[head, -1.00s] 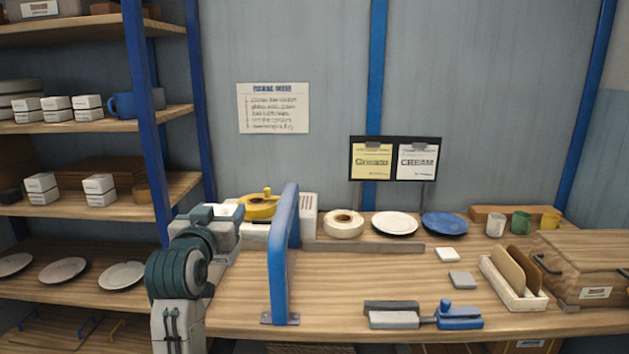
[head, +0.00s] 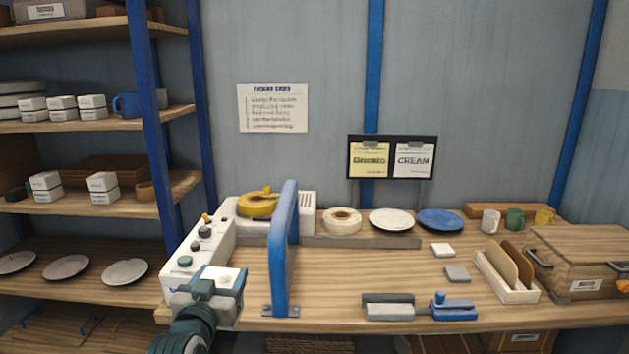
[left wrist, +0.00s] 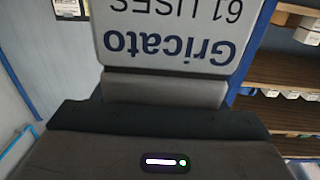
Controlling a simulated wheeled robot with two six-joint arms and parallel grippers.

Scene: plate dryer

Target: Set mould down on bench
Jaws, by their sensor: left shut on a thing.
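My left gripper (head: 213,280) is shut on the mould, a pale grey block. In the left wrist view the mould (left wrist: 168,35) fills the top middle, with upside-down dark blue lettering reading "Gricato" and "61 USES". In the head view the gripper is at the front left of the wooden bench (head: 350,278), just left of a blue upright bar, and hides most of the mould. I cannot tell whether the mould touches the bench. My right gripper is not in view.
A white machine with knobs (head: 198,247) and the blue bar (head: 287,250) flank the gripper. A grey and blue tool (head: 455,309) lies at the bench's front. Plates, cups and a wooden chest (head: 580,262) are further back and right. Bare bench lies right of the bar.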

